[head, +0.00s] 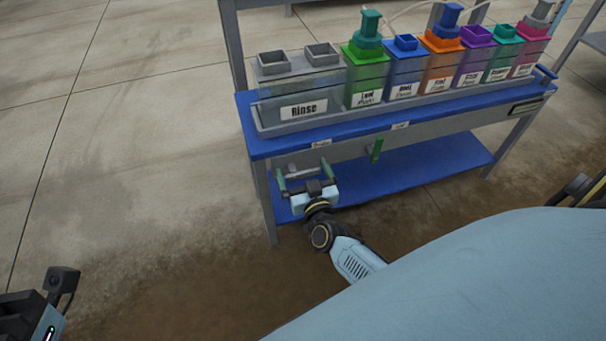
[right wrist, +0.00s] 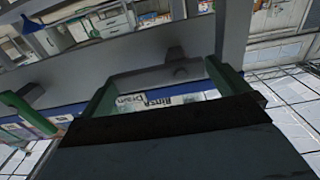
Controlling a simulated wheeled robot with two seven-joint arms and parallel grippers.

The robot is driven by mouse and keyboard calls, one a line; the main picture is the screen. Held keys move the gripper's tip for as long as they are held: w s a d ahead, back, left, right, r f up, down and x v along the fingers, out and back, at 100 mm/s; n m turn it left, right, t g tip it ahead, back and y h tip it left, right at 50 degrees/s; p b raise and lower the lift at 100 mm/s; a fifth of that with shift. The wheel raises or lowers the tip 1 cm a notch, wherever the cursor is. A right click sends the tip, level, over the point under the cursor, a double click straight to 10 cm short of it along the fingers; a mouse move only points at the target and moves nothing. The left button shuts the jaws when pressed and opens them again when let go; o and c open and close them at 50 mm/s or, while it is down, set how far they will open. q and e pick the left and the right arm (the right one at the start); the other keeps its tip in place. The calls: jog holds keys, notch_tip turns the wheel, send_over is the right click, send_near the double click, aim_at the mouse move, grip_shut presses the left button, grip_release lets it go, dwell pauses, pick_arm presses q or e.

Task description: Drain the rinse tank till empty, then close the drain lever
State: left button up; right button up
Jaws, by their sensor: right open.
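The rinse tank (head: 325,83), a grey see-through box labelled "Rinse", stands at the left end of the skid. Its liquid level is hard to tell. A grey drain lever (head: 300,173) lies roughly level along the front beam below it. My right gripper (head: 304,175) is open at this lever, with one green finger towards each end of it. In the right wrist view the grey lever (right wrist: 150,82) lies between the open fingers (right wrist: 165,90), with a "Rinse Drain" label (right wrist: 143,98) behind. Contact cannot be told. My left gripper does not show clearly.
A green lever (head: 376,150) hangs down to the right on the same beam; it also shows in the right wrist view (right wrist: 25,112). Several coloured tanks stand in a row right of the rinse tank. A blue lower shelf (head: 430,165) lies beneath. The floor at left is clear.

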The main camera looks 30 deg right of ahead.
jog(key=shift+w, duration=0.1)
jog(key=c, duration=1.2)
